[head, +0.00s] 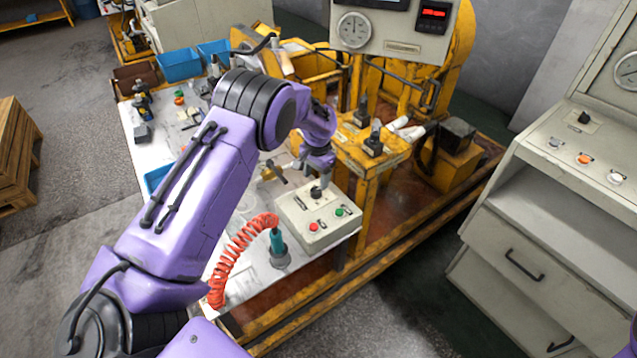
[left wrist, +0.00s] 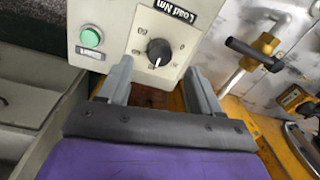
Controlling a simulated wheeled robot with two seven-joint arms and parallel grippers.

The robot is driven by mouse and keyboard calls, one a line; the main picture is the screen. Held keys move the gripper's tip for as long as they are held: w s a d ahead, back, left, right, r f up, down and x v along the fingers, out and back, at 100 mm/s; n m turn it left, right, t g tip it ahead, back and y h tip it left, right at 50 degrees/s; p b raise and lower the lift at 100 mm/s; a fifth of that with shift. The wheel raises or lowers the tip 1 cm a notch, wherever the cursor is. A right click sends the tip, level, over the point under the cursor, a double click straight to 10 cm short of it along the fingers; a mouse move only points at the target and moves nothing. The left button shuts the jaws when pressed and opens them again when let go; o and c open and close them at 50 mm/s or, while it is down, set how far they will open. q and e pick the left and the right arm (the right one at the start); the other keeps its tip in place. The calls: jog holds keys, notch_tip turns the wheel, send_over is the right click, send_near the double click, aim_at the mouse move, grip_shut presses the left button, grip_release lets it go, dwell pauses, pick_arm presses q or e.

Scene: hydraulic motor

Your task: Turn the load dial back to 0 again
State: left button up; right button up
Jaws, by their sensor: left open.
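The load dial (left wrist: 159,52) is a black round knob on the light grey control box (head: 322,236), under a "Load Nm" label (left wrist: 174,11). Its white pointer mark faces down toward the gripper in the left wrist view; the scale figures are too small to read. The dial also shows in the head view (head: 316,192), just below my left gripper (head: 319,174). In the left wrist view, my left gripper (left wrist: 158,68) is open and empty, its two grey fingers apart, with the dial between and just beyond the tips. I cannot tell whether they touch it. My right gripper is out of view.
The box also carries a green button (head: 339,212) and a red button (head: 313,227). A coiled orange hose (head: 238,250) and a teal tool (head: 278,243) are beside it on the bench. The yellow test rig (head: 365,170) stands close behind, with a gauge panel (head: 395,30).

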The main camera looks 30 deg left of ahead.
aim_at(317, 190)
pick_arm(q)
jog(key=f, duration=0.3)
jog(key=w+f, duration=0.1)
jog(key=f, duration=0.2)
jog(key=shift+w+a+p, duration=0.1)
jog(key=shift+a+p, duration=0.05)
jog(key=shift+p, duration=0.25)
jog(key=shift+s+r, duration=0.15)
jog(key=shift+s, duration=0.15)
jog(key=shift+w, duration=0.1)
jog(key=c, duration=1)
jog(key=shift+c, duration=0.2)
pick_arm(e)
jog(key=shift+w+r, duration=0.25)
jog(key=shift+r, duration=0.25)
